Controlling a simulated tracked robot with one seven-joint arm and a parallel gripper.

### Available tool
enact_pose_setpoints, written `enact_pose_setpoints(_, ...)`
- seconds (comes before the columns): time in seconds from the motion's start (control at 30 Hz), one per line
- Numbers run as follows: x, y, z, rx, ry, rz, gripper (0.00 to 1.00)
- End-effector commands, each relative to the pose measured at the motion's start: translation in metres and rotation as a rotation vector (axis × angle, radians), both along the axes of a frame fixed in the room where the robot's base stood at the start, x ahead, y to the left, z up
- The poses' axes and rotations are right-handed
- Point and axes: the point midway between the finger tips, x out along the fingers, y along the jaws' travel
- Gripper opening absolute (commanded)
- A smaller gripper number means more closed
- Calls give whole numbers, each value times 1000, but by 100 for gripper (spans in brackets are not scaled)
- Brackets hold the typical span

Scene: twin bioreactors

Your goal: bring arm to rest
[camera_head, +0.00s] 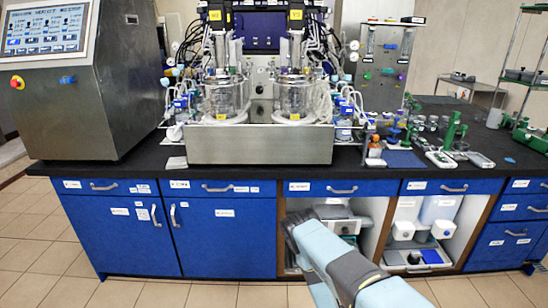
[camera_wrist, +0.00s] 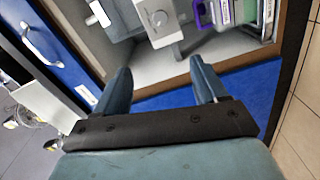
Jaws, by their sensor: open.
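My gripper (camera_wrist: 162,80) shows in the wrist view with its two blue-grey fingers spread apart and nothing between them. It faces an open cupboard bay that holds a light grey device with a round knob (camera_wrist: 160,18). In the head view my arm (camera_head: 345,262) reaches up from the bottom right toward the open cupboard bay under the bench. The fingers are hidden in the head view.
Twin glass bioreactors (camera_head: 226,98) stand on the black bench (camera_head: 95,168). A steel control cabinet (camera_head: 110,95) is at the left. Blue cupboard doors (camera_head: 225,235) lie left of the open bays. A second open bay (camera_head: 403,208) holds white containers. Tiled floor is clear at the front left.

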Motion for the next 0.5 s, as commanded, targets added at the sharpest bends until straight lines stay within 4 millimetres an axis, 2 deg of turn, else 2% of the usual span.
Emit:
enact_pose_setpoints(0.37,42,4,37,86,45,-51,72)
enact_pose_setpoints(0.5,64,6,61,138,69,-79,72)
